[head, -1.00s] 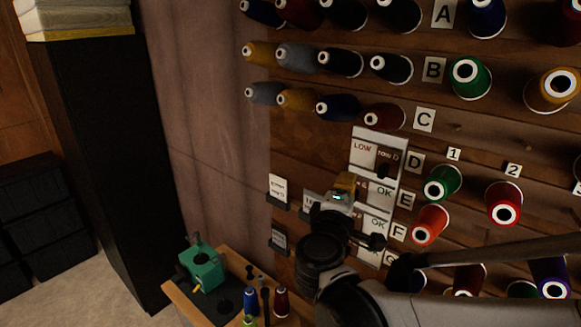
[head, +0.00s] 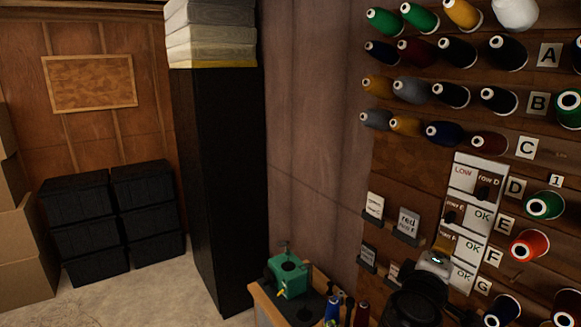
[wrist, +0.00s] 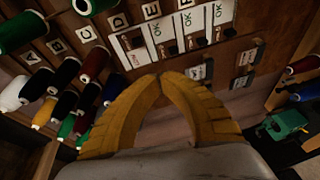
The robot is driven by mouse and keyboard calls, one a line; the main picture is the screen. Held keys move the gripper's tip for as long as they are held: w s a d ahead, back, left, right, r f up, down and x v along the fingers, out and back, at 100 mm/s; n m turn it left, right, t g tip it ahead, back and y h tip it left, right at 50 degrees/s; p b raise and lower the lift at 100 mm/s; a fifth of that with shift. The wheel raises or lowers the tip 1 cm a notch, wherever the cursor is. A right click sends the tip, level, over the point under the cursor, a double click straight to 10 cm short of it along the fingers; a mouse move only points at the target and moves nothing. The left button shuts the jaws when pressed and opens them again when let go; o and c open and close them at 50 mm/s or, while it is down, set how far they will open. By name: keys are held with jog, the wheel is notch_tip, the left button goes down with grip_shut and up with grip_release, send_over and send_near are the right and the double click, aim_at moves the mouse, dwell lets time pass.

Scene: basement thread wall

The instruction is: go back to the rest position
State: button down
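My gripper (wrist: 166,80) shows in the wrist view as two yellow curved fingers. Their tips meet, with nothing seen between them. In the head view my gripper (head: 441,246) is small and partly hidden by my dark wrist at the lower right. It appears in front of the white status cards (head: 468,220) on the thread wall, which carry LOW and OK marks and small dark sliders. The cards also show in the wrist view (wrist: 165,37) beyond the fingertips. I cannot tell the exact distance between gripper and wall.
Thread cones, such as a red one (head: 529,244), stick out from the wall. A green device (head: 287,274) and small spools (head: 333,308) stand on a bench below. A tall black cabinet (head: 222,180) and black bins (head: 85,225) stand left. Open floor (head: 150,295) lies before them.

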jog(key=s+f+m+g+y+b, duration=0.25)
jog(key=f+b, duration=0.45)
jog(key=f, duration=0.4)
jog(key=s+f+m+g+y+b, duration=0.1)
jog(key=s+f+m+g+b, duration=0.15)
jog(key=f+b, duration=0.6)
jog(key=s+a+f+m+y+b, duration=0.2)
jog(key=s+a+f+y+b, duration=0.1)
jog(key=f, duration=0.7)
jog(key=s+a+f+m+g+y+b, duration=0.1)
jog(key=s+a+f+y+b, duration=0.3)
jog(key=f, duration=0.6)
jog(key=s+a+m+b, duration=0.1)
jog(key=s+a+b, duration=0.1)
jog(key=a+b, duration=0.1)
jog(key=shift+a+f+b, duration=0.2)
jog(key=shift+a+b, duration=0.1)
jog(key=shift+b, duration=0.25)
jog(key=shift+s, duration=0.1)
